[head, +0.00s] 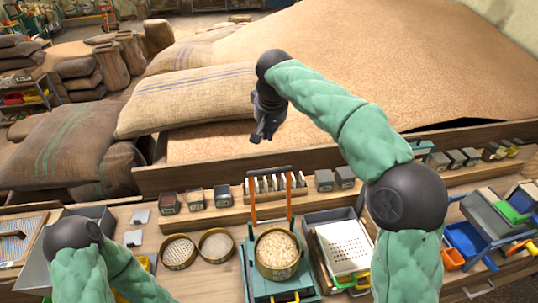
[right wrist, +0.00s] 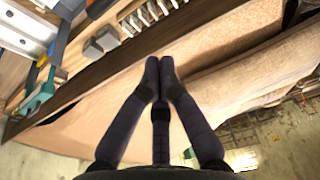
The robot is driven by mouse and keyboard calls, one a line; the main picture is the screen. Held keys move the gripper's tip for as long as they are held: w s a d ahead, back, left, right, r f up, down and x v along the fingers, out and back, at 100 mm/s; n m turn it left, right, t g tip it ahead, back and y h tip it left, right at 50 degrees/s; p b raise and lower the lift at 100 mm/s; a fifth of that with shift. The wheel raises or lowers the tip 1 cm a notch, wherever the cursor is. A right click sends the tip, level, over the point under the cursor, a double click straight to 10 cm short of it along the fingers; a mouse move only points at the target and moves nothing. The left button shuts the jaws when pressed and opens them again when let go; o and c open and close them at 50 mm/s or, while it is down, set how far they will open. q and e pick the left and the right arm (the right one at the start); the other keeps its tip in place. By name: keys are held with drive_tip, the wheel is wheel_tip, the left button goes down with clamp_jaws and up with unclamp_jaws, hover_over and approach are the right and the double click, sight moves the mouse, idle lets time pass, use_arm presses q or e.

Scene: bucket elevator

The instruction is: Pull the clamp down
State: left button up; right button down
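The clamp (head: 289,208) appears to be the upright frame with two orange bars and a dark crossbar on a teal base (head: 252,270). It stands raised around a round pan of grain (head: 277,250). My right gripper (head: 262,132) hangs above the grain heap, beyond the clamp and the bench's back board, and touches nothing. In the right wrist view its fingertips (right wrist: 160,64) are together with nothing between them. My left forearm enters at the bottom left of the head view; its gripper is out of view.
A rack of pale slats (head: 272,184) stands just behind the clamp. Two round sieves (head: 197,248) lie left of it, and a white perforated tray (head: 343,248) is to the right. Small jars and blocks line the back ledge. Filled sacks (head: 190,98) lie beside the grain heap (head: 400,60).

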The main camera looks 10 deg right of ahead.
wheel_tip(320, 180, down, 10)
drive_tip(key=b, duration=0.1)
drive_tip(key=shift+s+r, duration=0.2)
drive_tip(key=shift+s, duration=0.15)
idle(0.5)
idle(0.4)
